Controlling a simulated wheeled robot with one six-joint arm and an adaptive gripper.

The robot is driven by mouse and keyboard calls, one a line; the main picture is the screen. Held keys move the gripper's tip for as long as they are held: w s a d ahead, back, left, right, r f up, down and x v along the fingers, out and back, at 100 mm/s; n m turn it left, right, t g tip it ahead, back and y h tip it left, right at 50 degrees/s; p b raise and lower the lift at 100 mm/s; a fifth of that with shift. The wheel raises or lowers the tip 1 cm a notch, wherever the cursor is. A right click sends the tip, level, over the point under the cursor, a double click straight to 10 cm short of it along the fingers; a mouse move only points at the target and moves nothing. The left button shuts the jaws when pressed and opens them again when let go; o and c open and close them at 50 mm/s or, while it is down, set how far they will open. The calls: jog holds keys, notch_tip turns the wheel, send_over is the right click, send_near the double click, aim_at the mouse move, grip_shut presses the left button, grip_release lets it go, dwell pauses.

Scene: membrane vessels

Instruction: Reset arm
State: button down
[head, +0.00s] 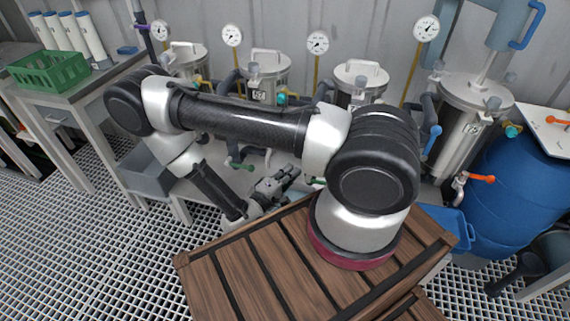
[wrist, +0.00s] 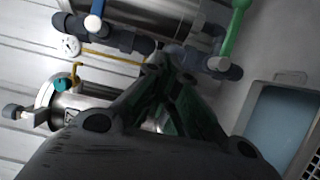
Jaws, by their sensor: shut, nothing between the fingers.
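My gripper (head: 284,177) shows in the head view beyond the far edge of the wooden crate top, low in front of the metal vessels. My arm is folded over from its base on the crate, reaching left and then down and back. In the wrist view my gripper (wrist: 165,65) has its fingers together and empty, pointing towards pipes and a green-handled valve (wrist: 234,30). I cannot tell from these views how far the fingertips are from the pipes.
Several steel vessels (head: 268,70) with gauges stand along the back wall. A blue barrel (head: 510,190) is at right. A green basket (head: 50,70) and white tubes sit on the left table. The slatted wooden crate (head: 240,275) is in front. Grated floor (head: 90,250) is open at left.

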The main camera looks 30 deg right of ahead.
notch_tip(320, 180, up, 24)
jog(key=s+d+m+g+y, duration=0.1)
jog(key=d+m+g+y, duration=0.2)
jog(key=m+g+y, duration=0.6)
jog(key=s+r+n+t+y, duration=0.2)
jog(key=s+r, duration=0.3)
jog(key=r, duration=0.4)
jog(key=s+a+r+n+t+y, duration=0.1)
jog(key=s+r+t+y, duration=0.3)
jog(key=r, duration=0.5)
jog(key=shift+s+a+n+t+y, duration=0.2)
jog(key=shift+s+n+t+y, duration=0.1)
jog(key=shift+s+n+y, duration=0.55)
jog(key=c, duration=2.2)
grip_release()
